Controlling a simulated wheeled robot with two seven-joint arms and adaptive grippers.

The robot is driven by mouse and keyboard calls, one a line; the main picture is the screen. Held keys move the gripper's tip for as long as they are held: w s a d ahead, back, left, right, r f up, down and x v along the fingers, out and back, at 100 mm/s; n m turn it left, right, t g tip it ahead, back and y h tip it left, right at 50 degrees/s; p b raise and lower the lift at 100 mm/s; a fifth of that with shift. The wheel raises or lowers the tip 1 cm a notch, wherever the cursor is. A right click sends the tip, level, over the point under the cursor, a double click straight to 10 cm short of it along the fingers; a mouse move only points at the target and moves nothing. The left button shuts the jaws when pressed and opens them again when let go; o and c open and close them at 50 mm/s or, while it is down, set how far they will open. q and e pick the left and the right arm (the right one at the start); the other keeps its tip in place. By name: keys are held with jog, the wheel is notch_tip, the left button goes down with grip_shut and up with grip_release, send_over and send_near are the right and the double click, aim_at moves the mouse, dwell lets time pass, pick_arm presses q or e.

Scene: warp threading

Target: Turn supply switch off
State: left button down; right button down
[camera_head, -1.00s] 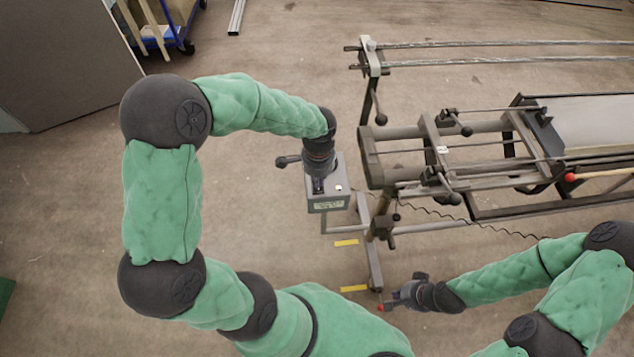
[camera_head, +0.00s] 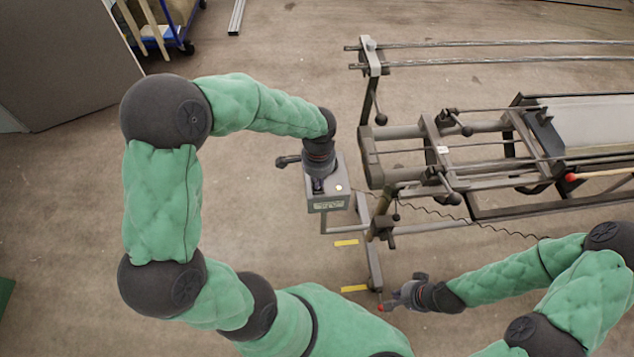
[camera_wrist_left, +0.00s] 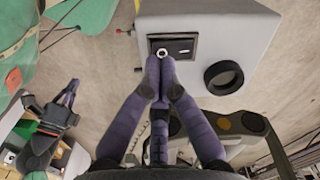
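The supply box (camera_head: 340,174) is a grey box on a stand at the left end of the frame. Its black supply switch (camera_wrist_left: 182,48), marked with a ring and a line, shows in the left wrist view. My left gripper (camera_wrist_left: 162,82) has its fingertips together at the ring-marked end of the switch; I cannot tell whether they touch it. In the head view my left gripper (camera_head: 318,185) hides the switch. My right gripper (camera_head: 390,302) is low, near the stand's foot; its finger opening is unclear, with a small red spot by its tip.
A small lit-looking button (camera_head: 338,188) is on the box top. The metal frame (camera_head: 430,130) with rods and levers stands right of the box. A black round knob (camera_wrist_left: 223,77) projects from the box. Floor left of the box is clear.

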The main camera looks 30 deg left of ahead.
pick_arm(q)
jog(key=shift+f+b, duration=0.75)
jog(key=shift+f, duration=0.4)
dwell(0.6)
jog(key=shift+r, duration=0.15)
jog(key=shift+r+p, duration=3)
jog(key=shift+r, duration=0.45)
jog(key=shift+f, duration=0.1)
jog(key=s+d+f+n+h, duration=0.2)
jog(key=s+d+f+n, duration=0.2)
jog(key=d+f, duration=0.3)
jog(key=s+d+f+n+h, duration=0.2)
jog(key=s+d+f+n, duration=0.2)
jog(key=f, duration=1.1)
jog(key=s+d, duration=0.3)
jog(key=shift+d, duration=0.25)
jog(key=shift+s, duration=0.1)
